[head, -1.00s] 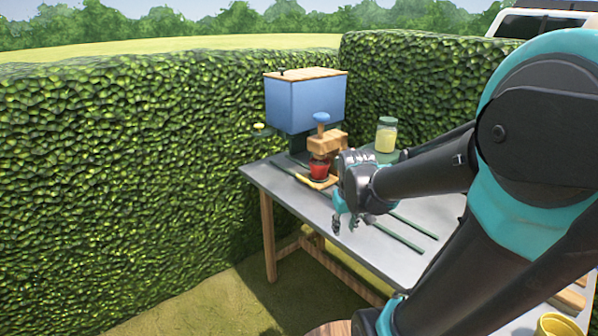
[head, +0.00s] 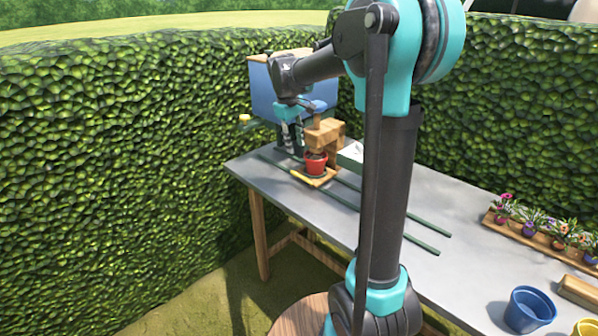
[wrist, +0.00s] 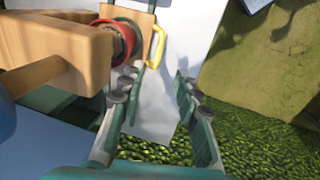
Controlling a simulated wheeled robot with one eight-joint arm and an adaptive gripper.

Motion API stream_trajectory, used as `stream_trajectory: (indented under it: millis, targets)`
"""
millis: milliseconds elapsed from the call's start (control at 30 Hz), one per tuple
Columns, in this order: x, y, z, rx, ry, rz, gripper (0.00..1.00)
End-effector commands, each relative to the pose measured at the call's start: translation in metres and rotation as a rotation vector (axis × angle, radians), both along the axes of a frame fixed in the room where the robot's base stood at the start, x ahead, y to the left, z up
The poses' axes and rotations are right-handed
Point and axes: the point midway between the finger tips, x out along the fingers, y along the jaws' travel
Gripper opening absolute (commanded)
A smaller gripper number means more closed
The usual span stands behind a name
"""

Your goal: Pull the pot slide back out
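A red pot (head: 316,168) sits upright on the wooden pot slide (head: 323,181), just in front of a wooden press block (head: 327,133). The slide lies between two dark green rails on the grey table, with its yellow handle (head: 302,177) at the front left edge. My gripper (head: 290,143) is raised beside the press, left of the pot and in front of the blue box. In the wrist view my gripper (wrist: 158,98) is open and empty. There the pot (wrist: 124,42) and yellow handle (wrist: 158,47) are beyond the fingertips, apart from them.
The blue box (head: 262,95) stands behind the press, close to the hedge (head: 120,150). A tray of small flowers (head: 540,241), a wooden block (head: 580,290) and a blue pot (head: 530,309) are at the right. The table's middle front is clear, crossed by the rails (head: 390,225).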

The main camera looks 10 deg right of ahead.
Motion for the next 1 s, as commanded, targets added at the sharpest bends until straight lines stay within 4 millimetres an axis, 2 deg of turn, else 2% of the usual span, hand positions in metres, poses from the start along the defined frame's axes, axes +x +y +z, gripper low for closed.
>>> stream_trajectory:
  millis: [300, 600, 800, 1000]
  targets:
    - [0.007, -0.010, -0.064, 0.000, 0.000, -0.001, 0.32]
    - [0.013, -0.017, -0.112, 0.001, -0.001, -0.001, 0.32]
    - [0.014, -0.019, -0.125, 0.001, -0.001, -0.001, 0.32]
    - [0.014, -0.019, -0.127, 0.001, -0.001, -0.001, 0.32]
